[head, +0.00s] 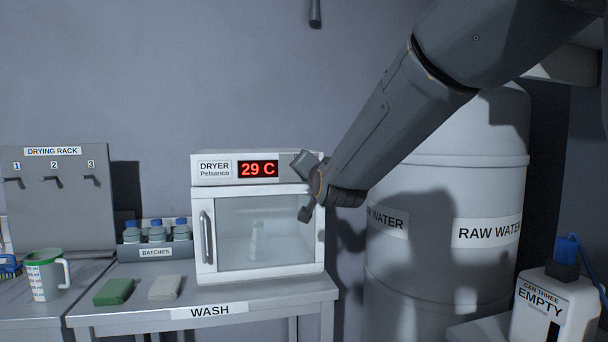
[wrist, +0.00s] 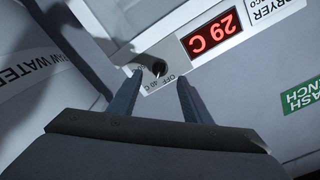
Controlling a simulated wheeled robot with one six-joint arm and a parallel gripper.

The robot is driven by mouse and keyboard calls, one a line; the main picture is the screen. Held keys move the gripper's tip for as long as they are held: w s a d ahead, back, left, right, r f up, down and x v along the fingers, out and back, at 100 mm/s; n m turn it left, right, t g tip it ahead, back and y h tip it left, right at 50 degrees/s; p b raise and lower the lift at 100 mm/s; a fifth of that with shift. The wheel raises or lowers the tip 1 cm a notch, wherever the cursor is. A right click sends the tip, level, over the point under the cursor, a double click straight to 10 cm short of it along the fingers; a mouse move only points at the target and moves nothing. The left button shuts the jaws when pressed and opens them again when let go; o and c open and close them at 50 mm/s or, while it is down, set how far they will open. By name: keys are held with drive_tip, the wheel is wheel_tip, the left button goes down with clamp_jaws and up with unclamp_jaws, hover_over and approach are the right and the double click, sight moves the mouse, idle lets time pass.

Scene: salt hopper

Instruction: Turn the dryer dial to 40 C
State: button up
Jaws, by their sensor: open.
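The dryer (head: 260,231) is a white box with a glass door, standing on the wash table. In the head view my wrist covers the dial.
Behind my arm stands a large raw water barrel (head: 445,180), close to the dryer's right. The wash table (head: 150,312) holds a green sponge (head: 114,291), a pale sponge (head: 165,287) and a batches rack (head: 155,254). A measuring jug (head: 43,278) stands at left.

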drive_tip(key=shift+v, duration=1)
drive_tip(key=s+d+f+n+g+h, duration=0.1)
drive_tip(key=s+d+f+g, duration=0.3)
drive_tip(key=f, duration=0.5)
drive_tip(key=s+d+f+n+g+h, duration=0.1)
drive_tip(key=s+d+f+g, duration=0.1)
drive_tip(key=s+d+f, duration=0.45)
drive_tip(key=s+d+f+n+g+h, duration=0.1)
drive_tip(key=s+d+f+g, duration=0.2)
drive_tip(key=f, duration=0.7)
drive_tip(key=s+d+f+g, duration=0.2)
drive_tip(key=s+f, duration=0.1)
drive_tip(key=s, duration=0.5)
drive_tip(key=s+d+f+n+g+h, duration=0.1)
drive_tip(key=s+d+f+g, duration=0.2)
drive_tip(key=s, duration=0.4)
drive_tip(key=s+d+f+n+g, duration=0.1)
drive_tip(key=s+d+f+g, duration=0.2)
drive_tip(key=s+f, duration=0.2)
drive_tip(key=s, duration=0.3)
drive_tip(key=shift+s+h, duration=0.3)
drive_tip(key=shift+s, duration=0.1)
